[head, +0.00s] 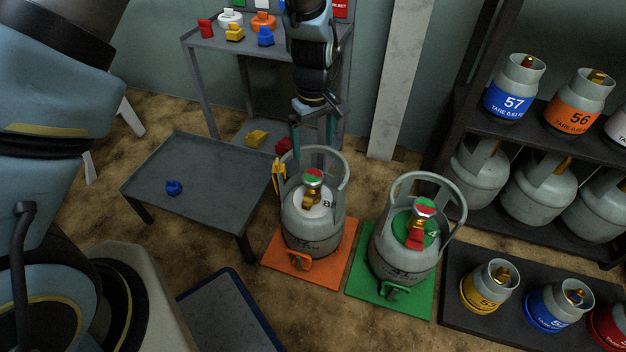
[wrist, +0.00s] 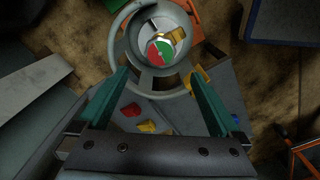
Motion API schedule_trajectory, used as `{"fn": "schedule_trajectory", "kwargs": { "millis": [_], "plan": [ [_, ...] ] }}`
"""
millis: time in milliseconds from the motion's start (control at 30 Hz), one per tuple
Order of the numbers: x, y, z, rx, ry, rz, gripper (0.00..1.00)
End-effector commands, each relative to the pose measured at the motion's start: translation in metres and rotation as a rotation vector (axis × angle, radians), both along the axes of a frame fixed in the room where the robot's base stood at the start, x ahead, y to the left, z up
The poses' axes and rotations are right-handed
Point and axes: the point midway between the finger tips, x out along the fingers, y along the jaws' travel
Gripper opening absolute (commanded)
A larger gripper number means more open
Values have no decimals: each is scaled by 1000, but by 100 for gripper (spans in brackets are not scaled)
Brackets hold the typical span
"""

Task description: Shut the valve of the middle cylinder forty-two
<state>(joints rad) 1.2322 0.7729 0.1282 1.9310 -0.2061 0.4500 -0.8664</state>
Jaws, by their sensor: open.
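A grey cylinder on a green mat (head: 365,300) has a label starting with 4; its second digit is unclear. Its green disc and red-green valve knob (head: 425,207) sit inside a collar ring. Left of it, a grey cylinder (head: 312,235) on an orange mat (head: 340,265) has a label starting with 8 and a red-green knob (head: 313,177). My gripper (head: 313,132) is open and empty, teal fingers pointing down behind that left cylinder's collar. In the wrist view, the fingers of my gripper (wrist: 160,78) spread below a cylinder's collar and its red-green knob (wrist: 161,50).
A low grey table (head: 190,180) with a blue piece stands left. A shelf (head: 455,125) at right holds several cylinders, including 57 and 56. A dark platform (head: 460,320) holds small cylinders in front of it. A blue-edged plate (head: 225,312) lies front left. A yellow clip hangs on the left cylinder's collar.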

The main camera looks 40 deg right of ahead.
Motion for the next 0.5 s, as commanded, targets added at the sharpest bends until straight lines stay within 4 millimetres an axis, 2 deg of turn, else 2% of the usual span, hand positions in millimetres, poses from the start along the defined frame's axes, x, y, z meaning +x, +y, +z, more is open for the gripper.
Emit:
{"fn": "schedule_trajectory", "kwargs": {
  "millis": [500],
  "plan": [
    [0,1,-85,2,1,1,100]
  ]
}}
